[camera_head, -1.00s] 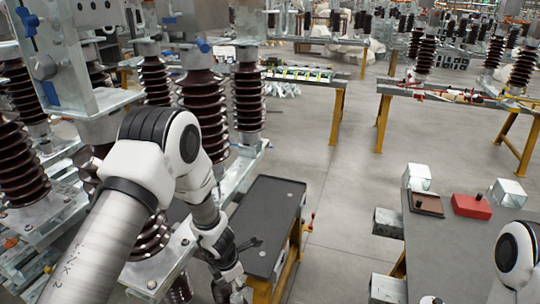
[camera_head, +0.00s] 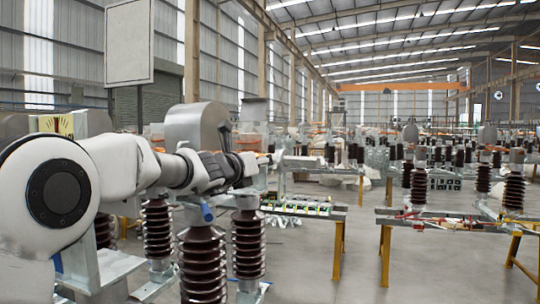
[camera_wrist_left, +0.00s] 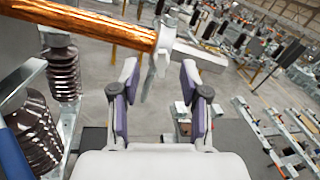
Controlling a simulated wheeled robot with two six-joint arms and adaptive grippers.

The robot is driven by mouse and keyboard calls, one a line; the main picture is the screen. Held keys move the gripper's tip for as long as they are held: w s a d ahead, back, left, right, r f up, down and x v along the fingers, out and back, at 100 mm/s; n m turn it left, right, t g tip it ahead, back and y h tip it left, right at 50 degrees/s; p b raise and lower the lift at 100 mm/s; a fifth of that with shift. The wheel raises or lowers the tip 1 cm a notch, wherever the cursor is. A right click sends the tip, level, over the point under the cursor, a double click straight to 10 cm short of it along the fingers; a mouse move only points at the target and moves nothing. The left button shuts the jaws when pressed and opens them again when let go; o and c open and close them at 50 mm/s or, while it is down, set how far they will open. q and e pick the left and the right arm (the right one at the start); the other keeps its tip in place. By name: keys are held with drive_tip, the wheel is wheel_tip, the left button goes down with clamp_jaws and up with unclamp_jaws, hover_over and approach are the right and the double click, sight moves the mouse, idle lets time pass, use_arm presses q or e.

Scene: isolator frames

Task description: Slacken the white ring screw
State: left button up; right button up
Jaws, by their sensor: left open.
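My left gripper (camera_wrist_left: 160,78) is open in the left wrist view, its two purple-padded fingers spread apart with nothing gripped. A pale metal piece (camera_wrist_left: 156,62) stands just beyond and between the fingertips, at the end of a copper-coloured rod (camera_wrist_left: 85,22). I cannot tell whether it is the white ring screw, and no ring shape shows clearly. In the head view my left arm reaches rightward at raised height, and its gripper (camera_head: 266,160) is small and hard to make out. My right gripper is not in view.
Brown ribbed insulators (camera_head: 203,262) on metal frames stand below my left arm. A table with yellow legs (camera_head: 300,208) and another workbench (camera_head: 440,220) stand further right. Grey floor (camera_head: 355,265) lies open between them.

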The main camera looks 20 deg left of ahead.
use_arm(q)
drive_tip(key=p+x, duration=0.1)
drive_tip(key=x, duration=0.2)
drive_tip(key=shift+d+r, duration=0.1)
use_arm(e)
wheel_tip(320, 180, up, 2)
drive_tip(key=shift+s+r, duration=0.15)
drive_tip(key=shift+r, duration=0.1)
use_arm(q)
drive_tip(key=shift+w, duration=0.1)
clamp_jaws()
drive_tip(key=shift+n, duration=0.3)
drive_tip(key=n, duration=0.3)
drive_tip(key=n+p, duration=0.1)
drive_tip(key=n, duration=0.5)
drive_tip(key=shift+a+f+p, duration=0.25)
drive_tip(key=shift+f+p, duration=0.05)
drive_tip(key=shift+p, duration=0.05)
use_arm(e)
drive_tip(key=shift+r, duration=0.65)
use_arm(q)
unclamp_jaws()
